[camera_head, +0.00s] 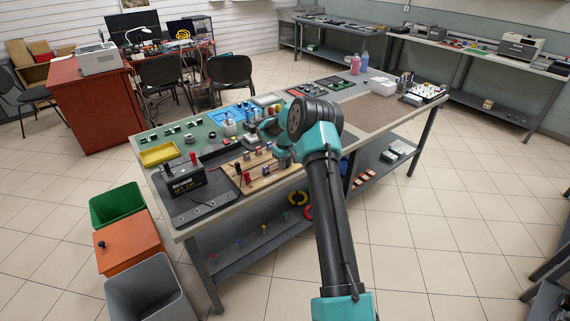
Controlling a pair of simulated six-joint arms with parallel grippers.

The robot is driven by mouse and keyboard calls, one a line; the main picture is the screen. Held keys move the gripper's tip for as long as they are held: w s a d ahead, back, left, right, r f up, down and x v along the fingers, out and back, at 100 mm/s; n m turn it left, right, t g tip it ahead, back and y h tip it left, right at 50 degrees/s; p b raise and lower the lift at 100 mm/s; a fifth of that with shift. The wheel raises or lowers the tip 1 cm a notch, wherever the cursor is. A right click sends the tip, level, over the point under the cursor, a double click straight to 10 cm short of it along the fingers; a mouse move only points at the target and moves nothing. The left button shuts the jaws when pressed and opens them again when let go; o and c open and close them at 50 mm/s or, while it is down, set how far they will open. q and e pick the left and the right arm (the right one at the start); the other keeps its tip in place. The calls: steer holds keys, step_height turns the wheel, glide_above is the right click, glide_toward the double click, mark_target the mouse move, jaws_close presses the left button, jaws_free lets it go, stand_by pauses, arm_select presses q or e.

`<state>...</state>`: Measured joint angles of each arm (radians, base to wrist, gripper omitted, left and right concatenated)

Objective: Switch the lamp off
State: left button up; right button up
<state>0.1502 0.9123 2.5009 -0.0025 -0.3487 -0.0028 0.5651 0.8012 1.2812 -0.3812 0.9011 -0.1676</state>
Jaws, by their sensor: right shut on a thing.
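My right arm reaches from the bottom over the long workbench (385,155). My right gripper (275,143) is small and partly hidden by its own wrist. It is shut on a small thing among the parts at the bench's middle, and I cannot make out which. A wooden board (262,178) with several upright pegs or terminals lies just below and left of the gripper. A white desk lamp (138,32) stands far off on the red desk. I cannot tell whether it is lit, or whether another lamp is on the bench. My left gripper is not in view.
A black battery-like box (183,187) and a yellow tray (160,154) stand at the bench's left end. Green (117,205), orange (130,243) and grey (147,290) bins stand on the floor beside it. The brown mat (368,113) has free room.

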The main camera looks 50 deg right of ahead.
steer(key=shift+w+g, duration=0.15)
steer(key=shift+g, duration=0.15)
jaws_close()
steer(key=shift+w+r+g, duration=0.1)
steer(key=shift+w+g, duration=0.1)
steer(key=shift+g, duration=0.9)
steer(key=shift+y, duration=0.3)
steer(key=o, duration=0.9)
jaws_free()
steer(key=a+v, duration=0.1)
steer(key=v, duration=1.6)
steer(key=shift+d+r, duration=0.15)
steer(key=shift+d, duration=0.35)
steer(key=shift+w, duration=0.1)
